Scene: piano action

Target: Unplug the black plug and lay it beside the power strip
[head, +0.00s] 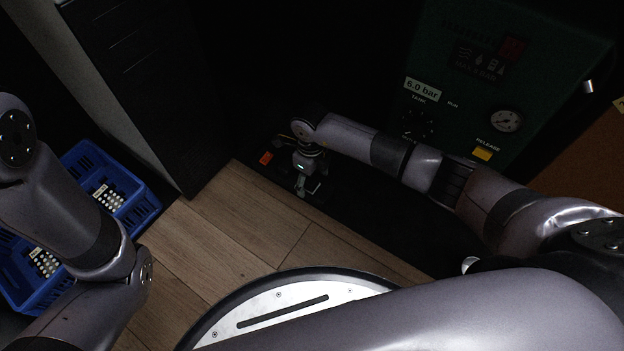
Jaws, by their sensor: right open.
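My right gripper (309,187) points down in the dark area just right of the cabinet's lower corner, its fingers apart. A small orange-red piece (266,158), perhaps the switch of the power strip, shows left of it, and a dim greenish piece lies close by. The strip's own outline is lost in the dark. I cannot make out the black plug; it is hidden by my right gripper or too dark to see. I cannot tell whether the fingers touch anything. My left arm shows at the left, but its gripper is out of view.
A dark cabinet (135,75) stands at the upper left. A blue crate (140,200) with white-dotted items is at the left. A green machine panel (455,110) with a gauge (506,121) and yellow release button (482,154) stands at the right. Bare wooden floor (225,225) lies in front.

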